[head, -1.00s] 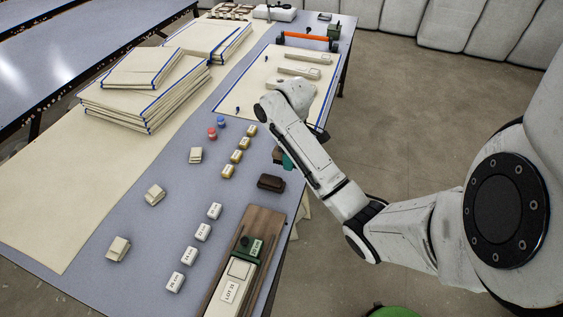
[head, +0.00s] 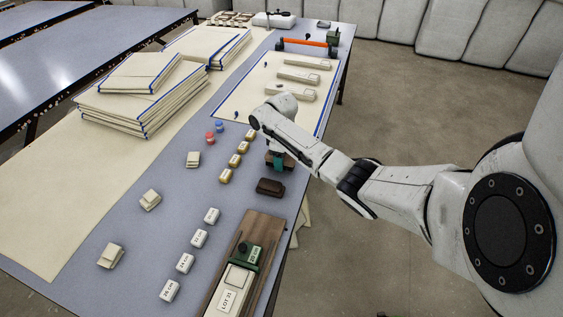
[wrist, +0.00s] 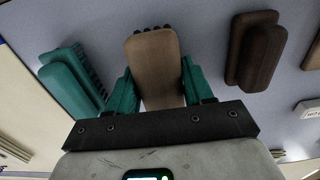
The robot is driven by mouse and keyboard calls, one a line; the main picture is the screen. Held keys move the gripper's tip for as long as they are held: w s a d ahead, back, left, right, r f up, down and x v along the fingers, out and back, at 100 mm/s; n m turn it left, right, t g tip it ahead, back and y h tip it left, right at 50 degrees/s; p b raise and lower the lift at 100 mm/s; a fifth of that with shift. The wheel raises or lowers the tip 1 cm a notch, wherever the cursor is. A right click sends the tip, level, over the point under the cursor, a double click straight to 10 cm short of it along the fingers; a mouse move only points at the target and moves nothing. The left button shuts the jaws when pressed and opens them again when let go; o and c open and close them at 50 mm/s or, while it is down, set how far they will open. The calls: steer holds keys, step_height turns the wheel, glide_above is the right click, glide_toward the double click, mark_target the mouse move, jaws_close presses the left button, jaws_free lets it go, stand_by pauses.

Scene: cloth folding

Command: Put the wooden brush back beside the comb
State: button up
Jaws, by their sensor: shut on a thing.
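The wooden brush (wrist: 153,70), a tan-brown block with dark bristles at its far end, sits between the teal fingers of my gripper (wrist: 157,84) in the wrist view. The fingers are shut on its sides. I cannot tell whether the brush touches the table.
A dark brown block (wrist: 255,50) lies right of the brush; it also shows in the head view (head: 270,187). Small labelled blocks (head: 234,160) stand in a row to the left. A wooden board (head: 228,277) lies nearer. Folded cloth stacks (head: 140,95) stand farther left.

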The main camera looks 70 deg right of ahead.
steer(key=shift+f, duration=0.6)
steer(key=shift+f, duration=0.15)
steer(key=o, duration=1)
step_height(320, 180, up, 12)
steer(key=shift+r+p, duration=0.2)
steer(key=shift+p, duration=0.2)
